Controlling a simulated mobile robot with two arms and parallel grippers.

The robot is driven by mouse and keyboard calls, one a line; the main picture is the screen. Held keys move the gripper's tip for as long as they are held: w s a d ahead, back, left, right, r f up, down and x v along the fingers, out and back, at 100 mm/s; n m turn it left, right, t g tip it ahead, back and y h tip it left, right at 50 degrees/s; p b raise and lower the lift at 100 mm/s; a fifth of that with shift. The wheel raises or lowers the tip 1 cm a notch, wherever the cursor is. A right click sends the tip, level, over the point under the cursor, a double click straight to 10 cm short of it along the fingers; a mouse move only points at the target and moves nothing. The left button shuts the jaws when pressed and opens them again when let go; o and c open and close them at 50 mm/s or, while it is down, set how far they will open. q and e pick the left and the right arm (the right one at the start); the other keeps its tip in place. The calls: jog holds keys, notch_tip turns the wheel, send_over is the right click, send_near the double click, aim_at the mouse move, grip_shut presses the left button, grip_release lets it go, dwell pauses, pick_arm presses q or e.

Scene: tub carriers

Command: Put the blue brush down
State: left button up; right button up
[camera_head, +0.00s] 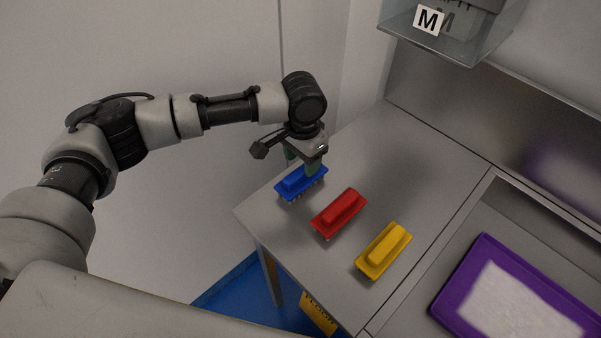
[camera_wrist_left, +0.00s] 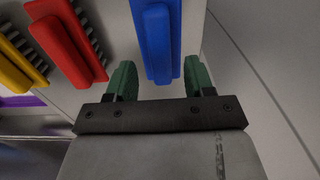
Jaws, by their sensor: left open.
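The blue brush (camera_head: 299,183) lies bristles down on the grey table, near its left edge, at the end of a row of brushes. It also shows in the left wrist view (camera_wrist_left: 157,38), running up between the two green fingers. My left gripper (camera_head: 304,164) is right at the blue brush, pointing down over it. In the wrist view the left gripper (camera_wrist_left: 155,80) is open, with a gap between each finger and the brush. My right gripper is in neither view.
A red brush (camera_head: 339,213) and a yellow brush (camera_head: 384,250) lie beside the blue one on the table (camera_head: 393,155). A purple tray (camera_head: 447,301) with white contents is at the lower right. A clear bin marked M (camera_head: 461,45) hangs above.

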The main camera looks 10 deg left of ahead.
pick_arm(q)
notch_tip(320, 180, up, 7)
jog(key=shift+d, duration=0.2)
jog(key=shift+f, duration=0.1)
dwell(0.4)
